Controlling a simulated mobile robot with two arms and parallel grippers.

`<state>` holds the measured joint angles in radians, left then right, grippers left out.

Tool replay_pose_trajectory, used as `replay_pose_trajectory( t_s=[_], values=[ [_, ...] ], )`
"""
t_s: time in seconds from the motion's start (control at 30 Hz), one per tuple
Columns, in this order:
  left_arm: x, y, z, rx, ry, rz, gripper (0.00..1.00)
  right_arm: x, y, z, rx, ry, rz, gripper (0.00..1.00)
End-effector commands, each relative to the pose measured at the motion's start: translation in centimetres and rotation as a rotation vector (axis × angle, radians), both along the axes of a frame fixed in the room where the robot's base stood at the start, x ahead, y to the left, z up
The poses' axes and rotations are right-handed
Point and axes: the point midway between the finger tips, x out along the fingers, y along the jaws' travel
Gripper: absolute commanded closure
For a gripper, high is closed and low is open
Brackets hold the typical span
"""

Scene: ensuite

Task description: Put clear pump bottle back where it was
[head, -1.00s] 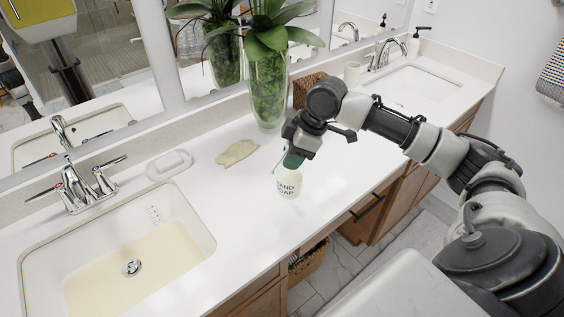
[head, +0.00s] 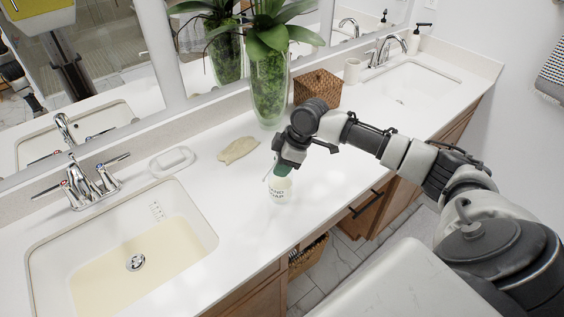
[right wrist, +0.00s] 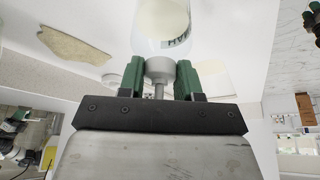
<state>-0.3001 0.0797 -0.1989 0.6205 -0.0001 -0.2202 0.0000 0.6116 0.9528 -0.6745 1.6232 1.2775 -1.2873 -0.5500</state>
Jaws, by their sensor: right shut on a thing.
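The clear pump bottle (head: 279,191), with pale contents and dark "HAND SOAP" lettering, is over the white counter between the left sink and the plant vase. My right gripper (head: 284,170) is above it and shut on its pump top. In the right wrist view, the green fingers (right wrist: 159,77) sit on both sides of the grey pump collar (right wrist: 160,68), and the bottle body (right wrist: 164,22) extends past them, cut by the frame edge. The bottle looks upright. I cannot tell whether its base touches the counter. My left gripper is not in view.
The left sink (head: 190,235) and faucet (head: 88,183) lie left. A soap dish (head: 172,160), tan cloth (head: 238,151), vase (head: 269,90) and woven box (head: 318,89) stand behind. Counter around the bottle is clear.

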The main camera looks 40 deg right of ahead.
Motion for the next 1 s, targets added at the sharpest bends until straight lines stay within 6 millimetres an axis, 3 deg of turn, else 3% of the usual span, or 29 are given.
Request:
replay_pose_trajectory(
  t_s=[0.03,0.07,0.2,0.57,1.0],
  values=[
    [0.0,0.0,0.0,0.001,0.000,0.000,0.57,0.0,0.0,-0.1,0.002,-0.001,0.000,1.00],
    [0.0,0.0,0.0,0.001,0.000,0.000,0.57,0.0,0.0,-0.1,0.000,0.000,-0.001,0.61],
    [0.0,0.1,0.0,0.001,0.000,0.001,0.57,0.0,0.0,-0.1,0.000,0.000,0.000,0.41],
    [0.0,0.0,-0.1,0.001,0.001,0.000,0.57,-0.1,-0.1,0.4,-0.001,-0.001,0.000,0.41],
    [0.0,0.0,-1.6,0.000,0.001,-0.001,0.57,-1.9,-2.8,8.2,-0.002,-0.002,-0.001,0.41]
  ],
)
